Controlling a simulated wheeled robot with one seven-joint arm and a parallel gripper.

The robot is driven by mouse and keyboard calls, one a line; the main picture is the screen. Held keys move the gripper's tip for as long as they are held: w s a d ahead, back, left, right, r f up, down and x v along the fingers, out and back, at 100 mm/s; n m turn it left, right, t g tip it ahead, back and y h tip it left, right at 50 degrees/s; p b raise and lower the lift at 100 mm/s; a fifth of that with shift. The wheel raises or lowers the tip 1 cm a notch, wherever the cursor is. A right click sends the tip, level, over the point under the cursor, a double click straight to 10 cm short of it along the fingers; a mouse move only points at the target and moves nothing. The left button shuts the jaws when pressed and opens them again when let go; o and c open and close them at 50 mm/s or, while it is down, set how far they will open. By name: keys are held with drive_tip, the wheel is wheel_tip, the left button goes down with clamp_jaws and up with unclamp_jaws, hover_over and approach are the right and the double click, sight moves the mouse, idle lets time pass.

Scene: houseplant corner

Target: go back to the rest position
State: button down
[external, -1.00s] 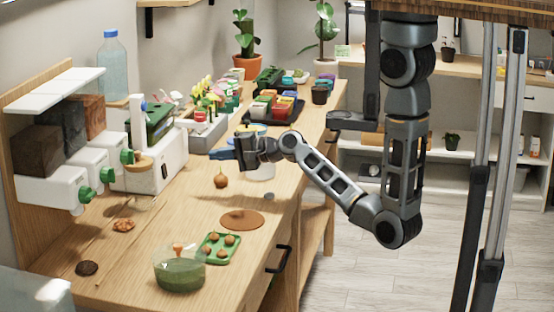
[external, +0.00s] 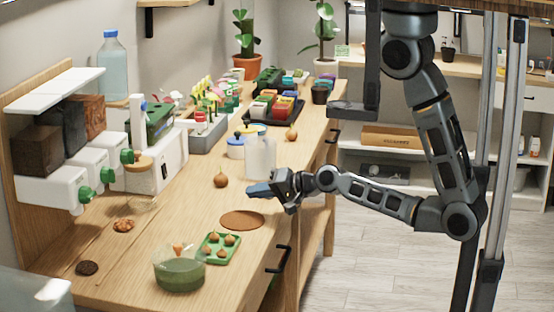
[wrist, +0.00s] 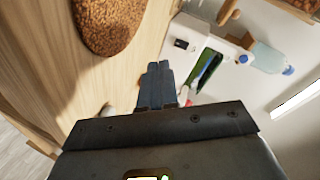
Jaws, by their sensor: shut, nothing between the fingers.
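My gripper (external: 252,189) is over the front part of the wooden bench (external: 190,225), above and just behind the brown round mat (external: 242,220) in the external view. Its blue-grey fingers point left. In the wrist view the fingers (wrist: 157,72) lie together with nothing between them, and the brown mat (wrist: 110,20) shows at the top left. My forearm reaches back to the right, with the elbow out past the bench edge.
A brown bulb (external: 220,180) stands left of my gripper and another (external: 291,134) farther back. A clear jar (external: 260,160) stands just behind it. The green tray of bulbs (external: 222,248) and a green-filled bowl (external: 180,268) are at the front. Floor at the right is open.

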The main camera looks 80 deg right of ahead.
drive_tip(key=s+a+r+n+p, duration=0.1)
drive_tip(key=s+a+r+n, duration=0.2)
drive_tip(key=s, duration=0.5)
drive_tip(key=s+a+r+n+y+p, duration=0.1)
drive_tip(key=s+a+r+n, duration=0.3)
drive_tip(key=s+n, duration=0.2)
drive_tip(key=s+a+r+n+p, duration=0.1)
drive_tip(key=s+a+r+n, duration=0.2)
drive_tip(key=s, duration=0.7)
drive_tip(key=shift+s+a+r+n+y+p, duration=0.2)
drive_tip(key=shift+r+n+y+p, duration=0.15)
drive_tip(key=shift+r+n, duration=0.4)
drive_tip(key=c, duration=1.9)
unclamp_jaws()
drive_tip(key=shift+f, duration=0.1)
